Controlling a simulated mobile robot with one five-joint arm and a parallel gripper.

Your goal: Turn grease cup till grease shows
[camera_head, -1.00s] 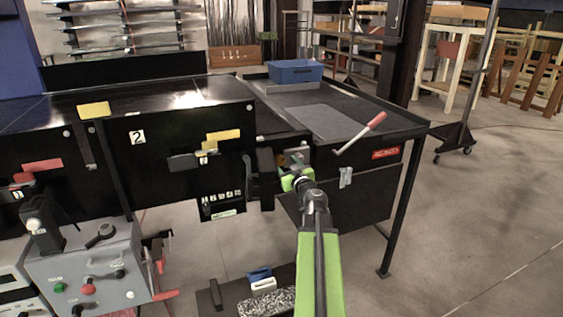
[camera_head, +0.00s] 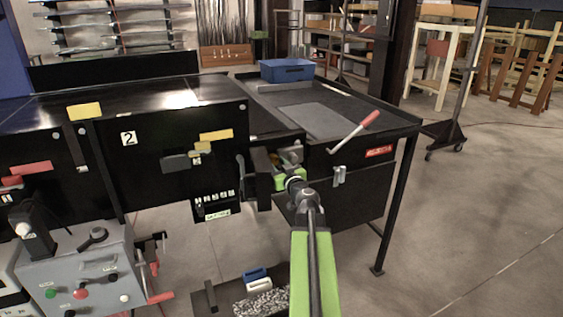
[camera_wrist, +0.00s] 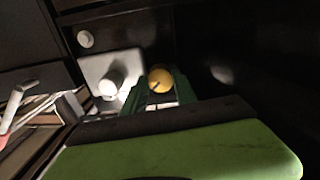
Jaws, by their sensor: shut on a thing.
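The grease cup (camera_wrist: 160,79) is a round yellow knob with a dark line across its face, in the middle of the wrist view. The green fingers of my gripper (camera_wrist: 158,88) are on either side of it and shut on it. In the head view my gripper (camera_head: 287,172) is at the dark end of the conveyor, below its top edge. There it hides the cup. I cannot make out any grease at the cup.
A pale plate with a white round knob (camera_wrist: 112,82) is just left of the cup. A blue bin (camera_head: 288,70) stands on the conveyor table. A grey control box (camera_head: 85,272) is at lower left.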

